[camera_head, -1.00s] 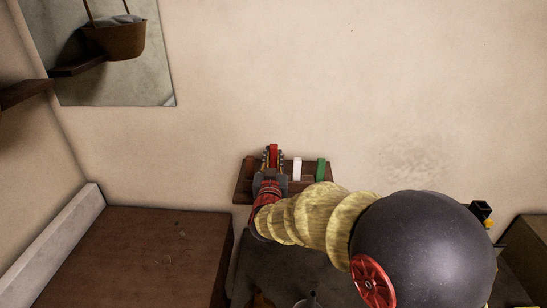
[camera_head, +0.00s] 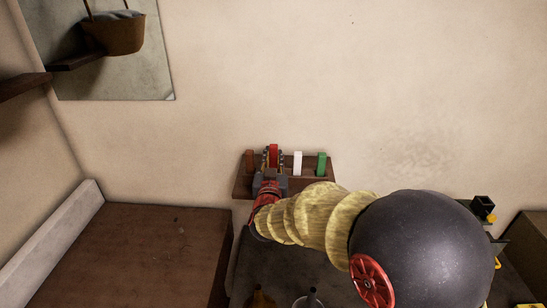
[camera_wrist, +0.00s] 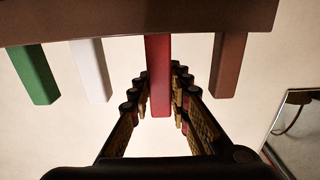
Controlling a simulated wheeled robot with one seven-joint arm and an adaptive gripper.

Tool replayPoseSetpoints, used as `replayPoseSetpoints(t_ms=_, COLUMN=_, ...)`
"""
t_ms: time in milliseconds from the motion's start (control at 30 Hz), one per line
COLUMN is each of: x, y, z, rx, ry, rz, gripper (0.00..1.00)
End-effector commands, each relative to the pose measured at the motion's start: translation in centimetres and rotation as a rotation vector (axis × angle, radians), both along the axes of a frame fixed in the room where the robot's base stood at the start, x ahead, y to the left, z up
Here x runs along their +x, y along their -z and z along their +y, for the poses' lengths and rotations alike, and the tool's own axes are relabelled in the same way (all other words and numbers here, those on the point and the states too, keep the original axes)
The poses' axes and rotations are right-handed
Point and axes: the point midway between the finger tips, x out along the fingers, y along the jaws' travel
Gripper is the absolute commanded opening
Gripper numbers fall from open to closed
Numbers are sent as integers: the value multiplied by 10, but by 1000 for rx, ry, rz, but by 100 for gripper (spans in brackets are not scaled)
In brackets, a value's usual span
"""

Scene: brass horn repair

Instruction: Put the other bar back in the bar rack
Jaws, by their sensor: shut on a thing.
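The bar rack (camera_head: 312,186) is a dark wooden shelf on the wall, holding upright bars. My gripper (camera_head: 273,158) is shut on the red bar (camera_head: 273,150) at the rack, between the brown bar (camera_head: 249,160) and the white bar (camera_head: 298,163). The wrist view looks inverted: the red bar (camera_wrist: 158,80) stands between the fingers of my gripper (camera_wrist: 160,75), with its end meeting the rack (camera_wrist: 60,18). Whether it is fully seated there I cannot tell. The green bar (camera_head: 321,163) stands at the right end. My wrist hides part of the rack front.
A brown table (camera_head: 140,255) stands at the left and a dark surface (camera_head: 270,268) lies below my arm. A funnel-like grey item (camera_head: 310,300) sits at the bottom edge. A framed picture or mirror (camera_head: 120,75) hangs at upper left.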

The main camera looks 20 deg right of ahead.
Motion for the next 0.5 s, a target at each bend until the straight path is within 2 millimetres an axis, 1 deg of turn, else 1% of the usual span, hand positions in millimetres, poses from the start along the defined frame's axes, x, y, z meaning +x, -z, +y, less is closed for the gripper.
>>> replayPoseSetpoints(t_ms=500, x=0, y=12, z=0, rx=0, ry=0, rz=-1, gripper=0)
